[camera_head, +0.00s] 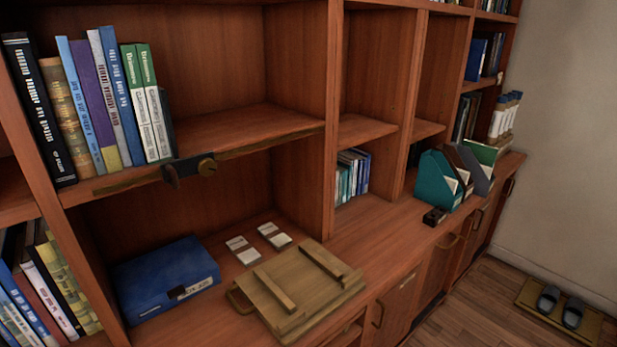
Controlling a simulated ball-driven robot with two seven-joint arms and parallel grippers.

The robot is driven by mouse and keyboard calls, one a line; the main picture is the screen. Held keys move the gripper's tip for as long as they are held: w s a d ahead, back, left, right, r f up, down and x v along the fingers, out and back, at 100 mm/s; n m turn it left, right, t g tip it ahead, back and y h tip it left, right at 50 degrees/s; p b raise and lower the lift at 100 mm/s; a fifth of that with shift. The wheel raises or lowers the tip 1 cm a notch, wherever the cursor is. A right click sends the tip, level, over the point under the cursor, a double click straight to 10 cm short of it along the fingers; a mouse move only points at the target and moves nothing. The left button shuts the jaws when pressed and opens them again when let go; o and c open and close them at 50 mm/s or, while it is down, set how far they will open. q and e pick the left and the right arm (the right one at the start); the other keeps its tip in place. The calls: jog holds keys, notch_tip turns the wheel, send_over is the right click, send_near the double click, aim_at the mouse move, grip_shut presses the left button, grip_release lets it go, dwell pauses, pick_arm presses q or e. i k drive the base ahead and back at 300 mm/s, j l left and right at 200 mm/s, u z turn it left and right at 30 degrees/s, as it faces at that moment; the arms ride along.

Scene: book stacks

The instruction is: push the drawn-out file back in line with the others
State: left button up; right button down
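Several upright file holders stand side by side on the counter at the right. A teal file holder (436,181) is nearest, then a brown one (463,165), a grey one (480,172) and one with a green file (480,151). They partly hide each other, and I cannot tell for certain which one is drawn out. Several white files with blue tops (505,115) stand in a row further back, close to the wall. Neither of my grippers is in view.
A small black object (434,216) lies in front of the teal holder. A wooden board with two bars (310,312) and a blue box (165,277) lie on the counter to the left. Slippers (560,306) lie on a floor mat.

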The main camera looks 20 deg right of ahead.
aim_at(483, 176)
jog(key=l+z, duration=0.8)
jog(key=i+l+z, duration=0.15)
jog(key=l+z, duration=0.3)
jog(key=i+l, duration=0.2)
jog(key=l, duration=0.15)
jog(key=u, duration=0.05)
